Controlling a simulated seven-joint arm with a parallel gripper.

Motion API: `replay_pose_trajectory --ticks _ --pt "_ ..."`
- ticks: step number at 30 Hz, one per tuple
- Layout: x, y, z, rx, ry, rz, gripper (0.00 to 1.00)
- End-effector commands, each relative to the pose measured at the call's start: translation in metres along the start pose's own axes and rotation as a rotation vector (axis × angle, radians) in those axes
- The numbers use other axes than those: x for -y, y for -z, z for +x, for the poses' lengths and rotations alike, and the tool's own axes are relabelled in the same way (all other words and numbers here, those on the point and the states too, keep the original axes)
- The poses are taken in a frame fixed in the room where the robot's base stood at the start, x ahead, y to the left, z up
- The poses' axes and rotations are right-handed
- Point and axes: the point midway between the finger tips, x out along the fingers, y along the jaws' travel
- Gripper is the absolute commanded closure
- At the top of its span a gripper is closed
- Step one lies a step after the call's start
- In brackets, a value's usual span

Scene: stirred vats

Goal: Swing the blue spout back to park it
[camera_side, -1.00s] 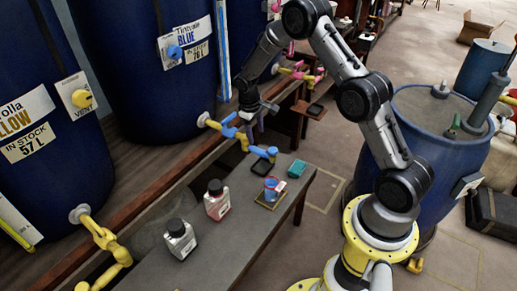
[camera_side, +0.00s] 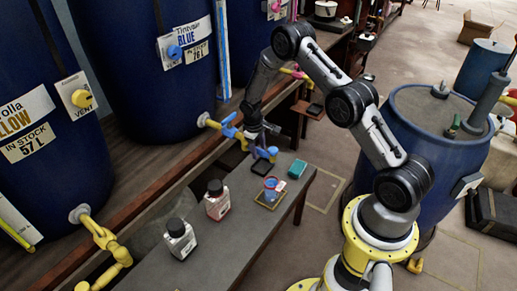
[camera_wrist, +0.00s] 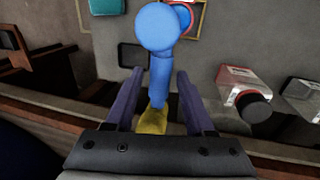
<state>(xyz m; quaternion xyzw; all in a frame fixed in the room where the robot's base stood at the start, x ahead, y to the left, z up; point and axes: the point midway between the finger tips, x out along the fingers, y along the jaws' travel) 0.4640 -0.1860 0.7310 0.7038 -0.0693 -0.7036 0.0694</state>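The blue spout (camera_side: 240,135) reaches out from the yellow pipe and valve on the blue-tint vat (camera_side: 165,60), and its outer end hangs over the bench edge. In the wrist view the spout (camera_wrist: 160,82) runs up between my two fingers, with its round blue end beyond the tips. My gripper (camera_wrist: 160,74) is open around it, with a gap visible on both sides. In the side view my gripper (camera_side: 262,142) is down at the spout, partly hiding it.
A yellow spout (camera_side: 103,237) is at the lower left.

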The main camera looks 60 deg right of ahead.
Motion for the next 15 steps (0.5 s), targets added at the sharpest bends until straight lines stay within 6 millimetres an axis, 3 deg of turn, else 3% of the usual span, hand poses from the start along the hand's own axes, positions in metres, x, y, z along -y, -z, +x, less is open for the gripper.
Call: replay_pose_trajectory --ticks 1,8,15 --pt "0.0000 0.0000 -0.0002 0.000 0.000 0.000 0.57" --pt "0.0001 0.0000 -0.0003 0.000 0.000 0.000 0.99" --pt "0.0001 -0.0001 -0.0004 0.000 0.000 0.000 1.00"
